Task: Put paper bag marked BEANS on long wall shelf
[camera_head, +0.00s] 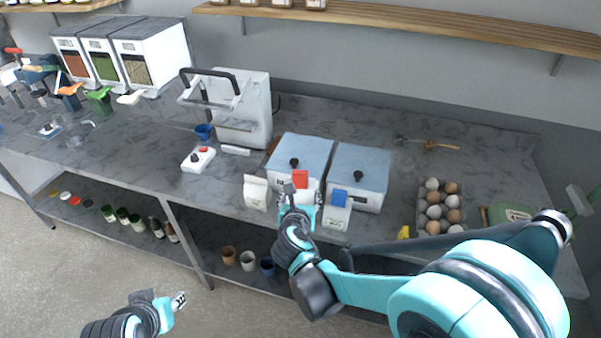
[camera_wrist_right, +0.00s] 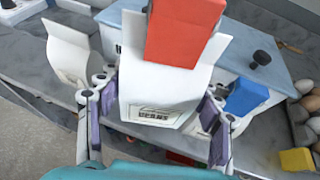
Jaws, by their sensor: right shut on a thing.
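The paper bag marked BEANS (camera_wrist_right: 165,95) is white with a red top and fills the middle of the right wrist view. My right gripper (camera_wrist_right: 160,112) has its fingers on both sides of the bag and is shut on it. In the head view the bag's red top (camera_head: 300,179) shows above my right gripper (camera_head: 299,204), in front of the blue-lidded boxes. The long wall shelf (camera_head: 430,24) is a wooden board high on the back wall. My left gripper (camera_head: 170,303) is at the lower left, away from the counter; its finger opening is unclear.
A plain white bag (camera_head: 256,191) stands left of the held bag, and a blue-topped bag (camera_head: 338,208) right of it. Two blue-lidded boxes (camera_head: 358,170) are behind. An egg tray (camera_head: 424,222) is at the right. A few jars (camera_head: 249,3) stand on the shelf's left end; its right part looks clear.

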